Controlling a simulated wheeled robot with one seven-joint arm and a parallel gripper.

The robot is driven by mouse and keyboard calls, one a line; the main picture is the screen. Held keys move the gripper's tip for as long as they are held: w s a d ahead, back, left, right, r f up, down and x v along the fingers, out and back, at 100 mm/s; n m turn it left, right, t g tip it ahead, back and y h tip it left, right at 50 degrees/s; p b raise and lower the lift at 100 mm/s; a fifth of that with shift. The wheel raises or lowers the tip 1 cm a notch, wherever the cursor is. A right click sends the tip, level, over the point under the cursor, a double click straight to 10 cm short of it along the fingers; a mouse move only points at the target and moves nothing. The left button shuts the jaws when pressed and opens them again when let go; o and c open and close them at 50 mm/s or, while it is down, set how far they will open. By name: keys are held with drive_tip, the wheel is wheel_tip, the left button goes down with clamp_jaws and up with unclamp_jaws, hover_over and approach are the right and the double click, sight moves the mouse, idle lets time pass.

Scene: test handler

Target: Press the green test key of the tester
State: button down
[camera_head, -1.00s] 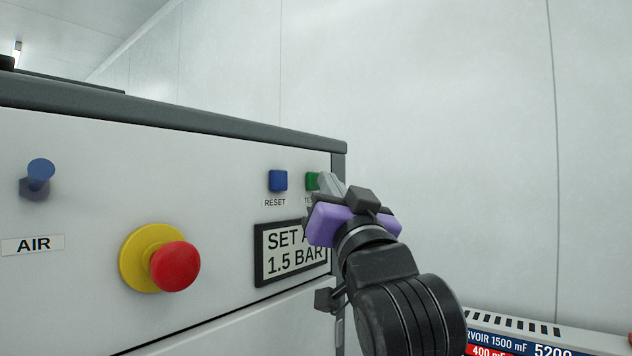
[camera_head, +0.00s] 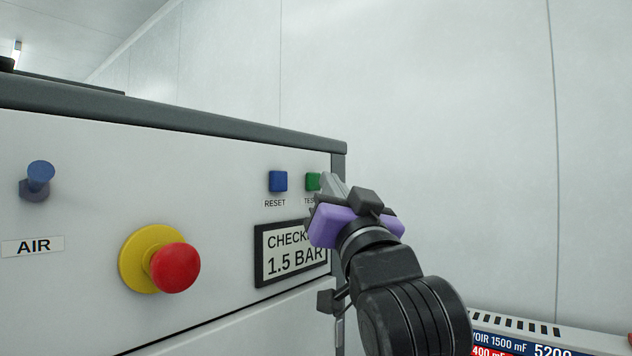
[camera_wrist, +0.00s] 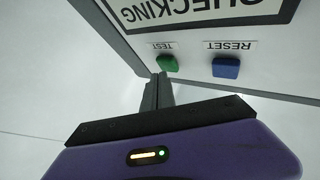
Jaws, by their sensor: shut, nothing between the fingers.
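The green test key (camera_head: 312,181) sits at the upper right of the tester's front panel (camera_head: 90,165), above a partly hidden "TEST" label. It also shows in the wrist view (camera_wrist: 167,63). My gripper (camera_head: 328,180) is shut and empty, its fingertips close beside the key in the head view. In the wrist view the fingertips (camera_wrist: 162,80) lie just by the key's edge; I cannot tell if they touch it. The tester's display (camera_head: 290,252) reads "CHECK..." and "1.5 BAR" in the head view, partly hidden by my gripper; the wrist view shows "CHECKING".
A blue reset key (camera_head: 278,181) sits just left of the green key. A red stop button (camera_head: 175,267) on a yellow base and a blue air knob (camera_head: 40,175) are further left. A labelled unit (camera_head: 520,343) stands at the lower right.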

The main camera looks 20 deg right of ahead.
drive_tip(key=shift+s+d, duration=0.25)
drive_tip(key=shift+s, duration=0.1)
drive_tip(key=shift+s+d+p, duration=0.2)
drive_tip(key=shift+s+d, duration=0.55)
drive_tip(key=shift+s, duration=0.25)
drive_tip(key=shift+s+d+p, duration=0.2)
drive_tip(key=shift+s+d, duration=0.5)
drive_tip(key=shift+s, duration=0.3)
wheel_tip(320, 180, up, 3)
drive_tip(key=s+n+t, duration=0.1)
drive_tip(key=s+t, duration=0.1)
drive_tip(key=s, duration=0.1)
drive_tip(key=s+f+g, duration=0.1)
drive_tip(key=s+f, duration=0.3)
drive_tip(key=f, duration=0.7)
drive_tip(key=s+f+n+g, duration=0.1)
drive_tip(key=s+f, duration=0.2)
drive_tip(key=f, duration=0.9)
drive_tip(key=s+f, duration=0.4)
drive_tip(key=f, duration=0.7)
drive_tip(key=s+f+g, duration=0.4)
drive_tip(key=s+f, duration=0.6)
drive_tip(key=s, duration=0.3)
drive_tip(key=s+f+n+g, duration=0.1)
drive_tip(key=s+f+g, duration=0.3)
drive_tip(key=s+f, duration=0.7)
drive_tip(key=s, duration=0.3)
drive_tip(key=shift+s+a+f+g+y, duration=0.3)
drive_tip(key=shift+g+y, duration=0.1)
